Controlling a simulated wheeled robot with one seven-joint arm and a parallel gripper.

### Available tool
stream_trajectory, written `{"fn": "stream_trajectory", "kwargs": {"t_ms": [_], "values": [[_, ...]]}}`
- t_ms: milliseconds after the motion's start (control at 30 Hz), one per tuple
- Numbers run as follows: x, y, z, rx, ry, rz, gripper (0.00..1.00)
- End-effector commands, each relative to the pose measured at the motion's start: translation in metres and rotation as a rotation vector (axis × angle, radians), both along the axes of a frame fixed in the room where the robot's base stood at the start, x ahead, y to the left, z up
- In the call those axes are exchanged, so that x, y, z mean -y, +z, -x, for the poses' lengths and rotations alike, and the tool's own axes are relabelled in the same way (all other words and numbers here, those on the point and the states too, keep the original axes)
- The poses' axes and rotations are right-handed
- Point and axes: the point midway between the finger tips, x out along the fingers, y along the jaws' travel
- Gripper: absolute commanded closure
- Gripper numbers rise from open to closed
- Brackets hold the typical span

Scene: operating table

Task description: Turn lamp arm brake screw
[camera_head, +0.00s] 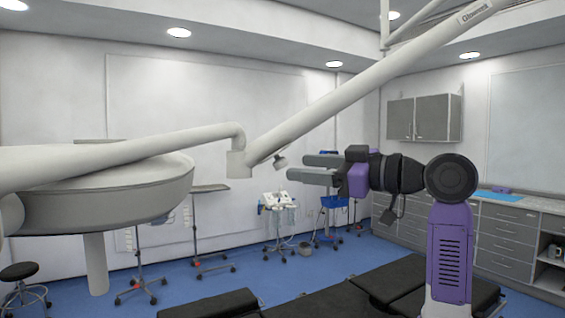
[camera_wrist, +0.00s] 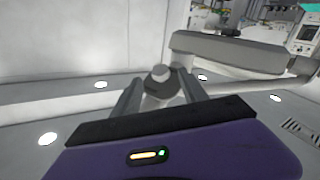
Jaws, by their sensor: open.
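In the wrist view the screw (camera_wrist: 160,72) shows between the fingers of my gripper (camera_wrist: 158,88), with a gap to each side. I cannot tell whether the fingertips reach past it. Nothing is held.
The big round lamp head (camera_head: 110,200) and its curved arm (camera_head: 130,150) fill the left. A black operating table (camera_head: 350,297) lies below. Trolleys and stands are by the back wall; grey cabinets (camera_head: 505,240) line the right.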

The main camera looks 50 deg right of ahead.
Motion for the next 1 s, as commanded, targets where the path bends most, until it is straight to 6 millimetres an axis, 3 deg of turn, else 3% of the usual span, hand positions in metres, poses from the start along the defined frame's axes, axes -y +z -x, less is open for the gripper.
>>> {"fn": "stream_trajectory", "kwargs": {"t_ms": [333,767,1000], "values": [[-0.010,0.001,-0.050,-0.001,0.001,-0.003,0.49],[-0.012,-0.001,-0.060,0.001,-0.001,-0.001,0.49],[-0.012,-0.001,-0.060,0.001,-0.001,-0.001,0.96]]}}
